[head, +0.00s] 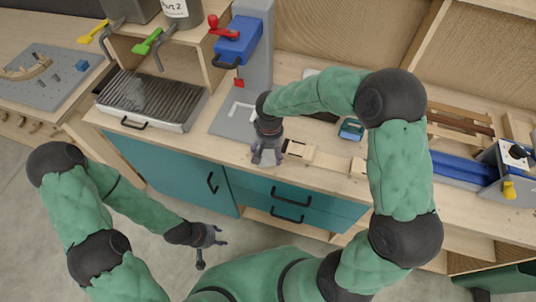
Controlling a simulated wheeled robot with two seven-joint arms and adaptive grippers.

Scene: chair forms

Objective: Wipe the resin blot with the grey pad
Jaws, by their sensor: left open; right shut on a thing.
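My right gripper (266,158) points down at the bench top (225,149), near its front edge. It is shut on what looks like the grey pad, a small pale grey patch mostly hidden by the fingers. The gap between pad and bench top, if any, cannot be told. I cannot make out the resin blot; the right gripper and arm hide part of the bench top. My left gripper (209,241) is open and empty, low in front of the teal cabinet doors and away from the bench top.
A blue and grey press (238,42) stands behind the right gripper. A ribbed metal tray (151,98) lies left. Pale wooden pieces (318,159) lie just right of the gripper. A blue clamp (462,168) is further right. The bench strip left of the gripper is clear.

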